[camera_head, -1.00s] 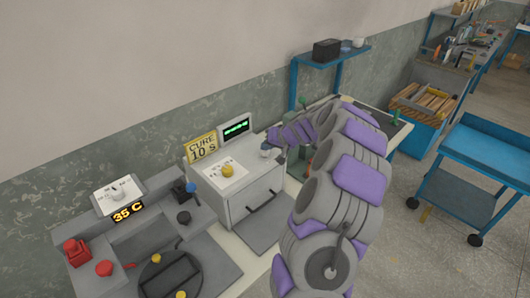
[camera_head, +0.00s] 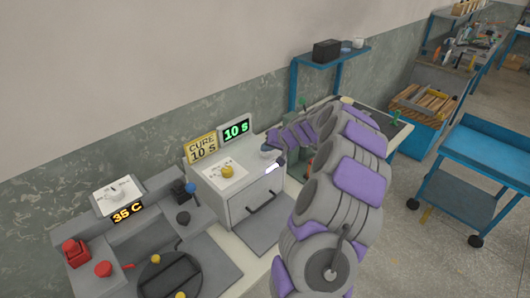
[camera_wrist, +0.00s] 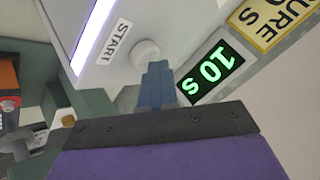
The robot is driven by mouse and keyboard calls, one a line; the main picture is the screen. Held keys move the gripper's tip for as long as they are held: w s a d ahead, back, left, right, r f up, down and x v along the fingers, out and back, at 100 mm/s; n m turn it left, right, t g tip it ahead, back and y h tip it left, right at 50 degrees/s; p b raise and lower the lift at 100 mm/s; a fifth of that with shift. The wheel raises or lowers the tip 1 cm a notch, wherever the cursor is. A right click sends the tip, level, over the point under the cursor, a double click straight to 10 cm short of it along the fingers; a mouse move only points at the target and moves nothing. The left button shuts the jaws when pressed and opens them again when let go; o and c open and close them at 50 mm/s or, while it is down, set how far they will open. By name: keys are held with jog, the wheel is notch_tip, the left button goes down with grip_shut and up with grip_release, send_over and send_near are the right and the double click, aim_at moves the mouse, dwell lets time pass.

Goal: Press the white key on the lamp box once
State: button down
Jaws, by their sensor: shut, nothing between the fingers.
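The lamp box (camera_head: 240,200) is a light grey cabinet with a yellow knob (camera_head: 228,171) on top. In the wrist view the round white key (camera_wrist: 146,53) sits on its face beside a START label (camera_wrist: 115,42). My gripper (camera_wrist: 156,68) is shut and empty, its blue fingertips right by the key's edge. I cannot tell whether they touch it. The green display (camera_head: 236,131) reads 10 s, also in the wrist view (camera_wrist: 210,72). A bright white strip (camera_wrist: 92,38) is lit on the box.
A CURE 10 s sign (camera_head: 202,148) stands beside the display. Left of the box is a grey station with a 35 C readout (camera_head: 127,212) and a red button (camera_head: 103,268). A blue shelf (camera_head: 335,56) is behind my arm, and a blue cart (camera_head: 485,150) stands right.

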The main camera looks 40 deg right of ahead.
aim_at(267, 154)
jog(key=shift+r+p, duration=0.35)
jog(key=shift+r, duration=0.5)
jog(key=shift+r+p, duration=1.25)
jog(key=shift+r, duration=1.25)
